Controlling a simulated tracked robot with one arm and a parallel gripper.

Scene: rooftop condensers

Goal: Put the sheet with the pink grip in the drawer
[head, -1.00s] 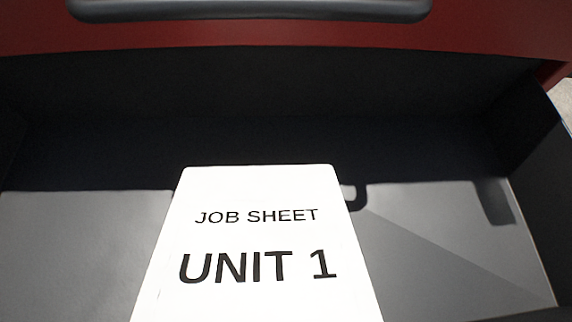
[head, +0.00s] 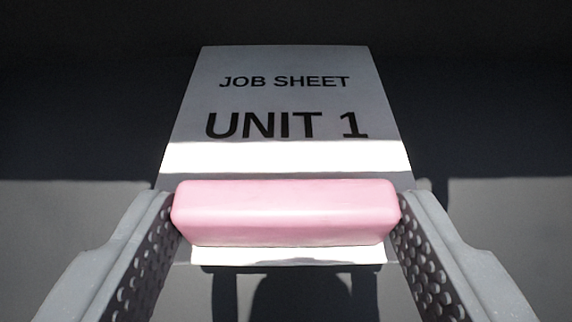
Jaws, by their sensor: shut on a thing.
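The white sheet (head: 286,103) reads "JOB SHEET UNIT 1". A pink grip (head: 286,212) runs across its near end. My gripper (head: 287,214) is shut on the pink grip, with one finger at each end of it. The sheet is inside the open drawer (head: 70,230), over its grey floor. Most of the sheet is in shade, with a bright sunlit band just beyond the grip. I cannot tell whether the sheet touches the drawer floor.
The far part of the drawer is in deep shadow (head: 90,110). Bare grey floor shows on both sides of the sheet. Dark shadows lie on the floor near the bottom of the picture. The drawer's walls are not clear in this view.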

